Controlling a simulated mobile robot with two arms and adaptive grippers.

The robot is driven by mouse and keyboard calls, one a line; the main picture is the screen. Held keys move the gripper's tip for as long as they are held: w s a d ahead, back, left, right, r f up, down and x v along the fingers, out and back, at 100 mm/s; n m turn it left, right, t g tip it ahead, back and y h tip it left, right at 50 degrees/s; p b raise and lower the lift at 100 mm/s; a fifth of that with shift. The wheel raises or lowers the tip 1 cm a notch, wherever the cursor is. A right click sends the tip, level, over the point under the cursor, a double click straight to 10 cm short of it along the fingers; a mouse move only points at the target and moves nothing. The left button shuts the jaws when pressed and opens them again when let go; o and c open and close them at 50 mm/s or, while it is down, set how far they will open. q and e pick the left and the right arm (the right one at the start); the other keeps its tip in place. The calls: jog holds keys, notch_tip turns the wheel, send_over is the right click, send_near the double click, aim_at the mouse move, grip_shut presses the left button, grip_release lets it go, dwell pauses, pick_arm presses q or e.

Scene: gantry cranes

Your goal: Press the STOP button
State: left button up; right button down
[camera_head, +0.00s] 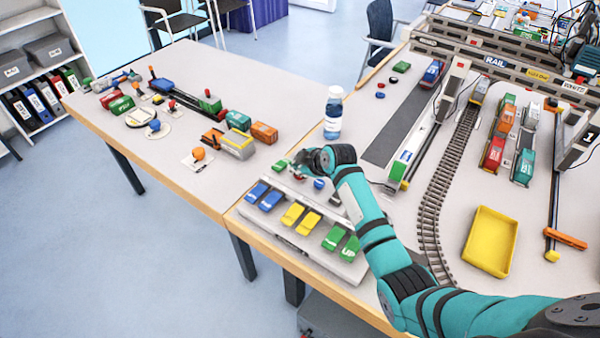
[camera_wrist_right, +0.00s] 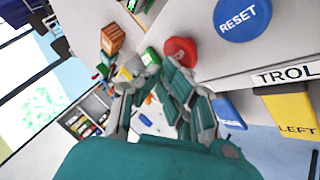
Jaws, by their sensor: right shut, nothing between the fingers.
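The control panel (camera_head: 290,240) is a pale box at the table's front edge, with blue, yellow and green buttons in a front row. Behind them are a green button (camera_head: 280,166) and a blue button (camera_head: 318,184). In the right wrist view, a round red button (camera_wrist_right: 180,52) sits between a green one (camera_wrist_right: 151,57) and the blue RESET button (camera_wrist_right: 242,18). No STOP lettering is readable on it. My right gripper (camera_head: 297,167) is shut and empty over the panel's back row, its fingertips close to the red button. Contact cannot be told. My left gripper is not in view.
A blue-labelled bottle (camera_head: 333,115) stands behind the panel. A yellow tray (camera_head: 491,240) and curved rail track (camera_head: 433,200) lie to the right. Toy vehicles, including an orange one (camera_head: 264,132), are on the left table. Open floor lies in front on the left.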

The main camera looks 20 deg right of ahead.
jog(key=shift+f, duration=0.35)
dwell(0.5)
jog(key=shift+r+p, duration=0.7)
jog(key=shift+r, duration=0.1)
notch_tip(320, 180, up, 5)
jog(key=p, duration=0.4)
jog(key=shift+r+p, duration=0.1)
jog(key=shift+p, duration=0.3)
